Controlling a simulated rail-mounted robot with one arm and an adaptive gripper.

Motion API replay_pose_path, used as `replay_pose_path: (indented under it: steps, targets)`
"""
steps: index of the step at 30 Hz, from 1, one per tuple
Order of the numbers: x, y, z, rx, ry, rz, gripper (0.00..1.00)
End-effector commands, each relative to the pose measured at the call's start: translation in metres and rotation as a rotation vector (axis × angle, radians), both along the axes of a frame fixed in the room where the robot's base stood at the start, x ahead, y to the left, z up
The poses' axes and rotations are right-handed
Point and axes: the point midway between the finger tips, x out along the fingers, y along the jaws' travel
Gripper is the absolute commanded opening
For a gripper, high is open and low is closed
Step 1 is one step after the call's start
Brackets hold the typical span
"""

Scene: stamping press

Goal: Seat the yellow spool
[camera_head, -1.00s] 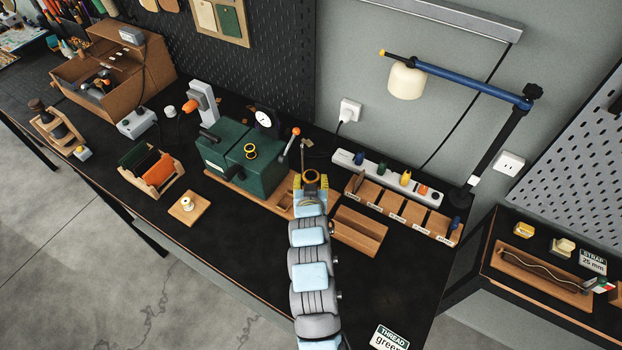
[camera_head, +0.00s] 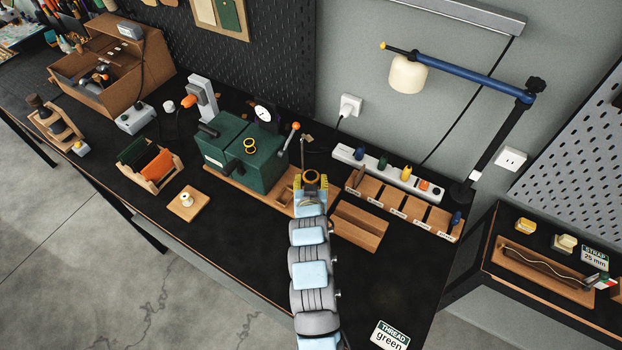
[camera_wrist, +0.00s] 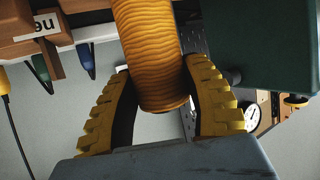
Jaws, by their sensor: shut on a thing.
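The yellow spool (camera_wrist: 150,55) is wound with orange-yellow thread. In the wrist view it stands between the two yellow ribbed fingers of my gripper (camera_wrist: 165,105), which is shut on it. In the head view my gripper (camera_head: 311,186) is above the bench, just right of the green machine (camera_head: 242,160).
A wooden rack with labelled slots (camera_head: 395,210) and a white strip with coloured plugs (camera_head: 345,155) lie to the right. A lever with an orange knob (camera_head: 296,126) stands close on the left. A wooden block (camera_head: 358,228) lies near my arm.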

Motion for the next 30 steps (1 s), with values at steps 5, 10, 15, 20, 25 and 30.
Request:
replay_pose_path:
  steps: [5, 10, 15, 20, 25, 30]
  targets:
    - [0.0001, 0.0001, -0.0048, 0.000, 0.000, 0.000, 0.12]
    - [0.0000, 0.0001, -0.0083, 0.000, -0.001, 0.000, 0.12]
    - [0.0000, 0.0001, -0.0086, 0.000, -0.001, 0.000, 0.12]
    - [0.0000, 0.0001, -0.0086, 0.000, 0.000, 0.000, 0.12]
    - [0.0000, 0.0001, -0.0087, 0.000, 0.000, 0.000, 0.78]
    - [0.0000, 0.0001, -0.0087, 0.000, 0.000, 0.000, 0.78]
